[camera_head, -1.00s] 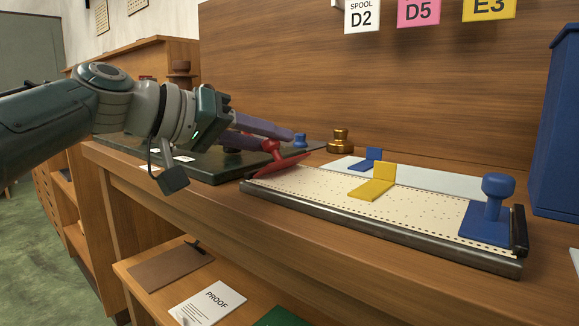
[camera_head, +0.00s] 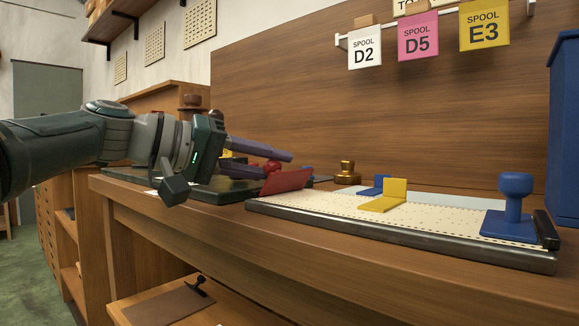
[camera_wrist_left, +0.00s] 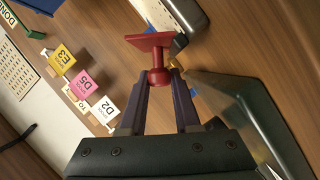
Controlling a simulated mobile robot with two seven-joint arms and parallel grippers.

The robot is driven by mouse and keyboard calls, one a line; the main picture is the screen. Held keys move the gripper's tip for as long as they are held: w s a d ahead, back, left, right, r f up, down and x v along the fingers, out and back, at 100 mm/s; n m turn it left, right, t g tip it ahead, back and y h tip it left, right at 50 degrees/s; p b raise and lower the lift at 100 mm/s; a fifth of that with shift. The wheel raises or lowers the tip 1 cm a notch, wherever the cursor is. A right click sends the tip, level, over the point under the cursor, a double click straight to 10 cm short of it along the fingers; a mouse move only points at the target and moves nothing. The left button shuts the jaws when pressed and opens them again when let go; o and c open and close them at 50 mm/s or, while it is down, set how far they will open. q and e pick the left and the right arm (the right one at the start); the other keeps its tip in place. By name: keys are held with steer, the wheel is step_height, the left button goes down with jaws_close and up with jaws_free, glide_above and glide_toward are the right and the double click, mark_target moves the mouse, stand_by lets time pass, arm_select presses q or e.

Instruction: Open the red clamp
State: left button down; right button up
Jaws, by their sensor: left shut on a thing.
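The red clamp (camera_head: 287,181) is at the left end of the perforated cream board (camera_head: 340,211). Its flat plate is tilted steeply up from the board's surface. My left gripper (camera_head: 281,160) reaches in from the left with its purple fingers at the clamp's red knob, partly hiding it. In the left wrist view the clamp (camera_wrist_left: 150,42) shows with its round knob between the two fingertips of the left gripper (camera_wrist_left: 160,82), shut on it. A blue clamp with a knob (camera_head: 512,210) lies flat at the board's right end. My right gripper is not in view.
A yellow angled piece (camera_head: 388,197) sits on the board, with a smaller blue one (camera_head: 374,186) behind it. A brass weight (camera_head: 347,174) stands behind the board. A dark slab (camera_head: 215,188) lies left of it. A blue cabinet (camera_head: 565,135) stands at the right.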

arm_select(q)
steer(key=c, duration=0.6)
jaws_free()
steer(key=shift+c, duration=0.2)
steer(key=shift+a, duration=0.1)
steer(key=shift+s+a+r+p, duration=0.2)
steer(key=shift+s+a+p, duration=0.05)
steer(key=shift+a+p, duration=0.25)
steer(key=p+v, duration=0.2)
steer(key=v, duration=0.5)
steer(key=shift+s+a+p, duration=0.25)
steer(key=shift+s+p, duration=0.05)
steer(key=shift+p, duration=0.1)
steer(key=shift+s+a+r, duration=0.1)
steer(key=shift+s+a, duration=0.2)
steer(key=shift+a, duration=0.05)
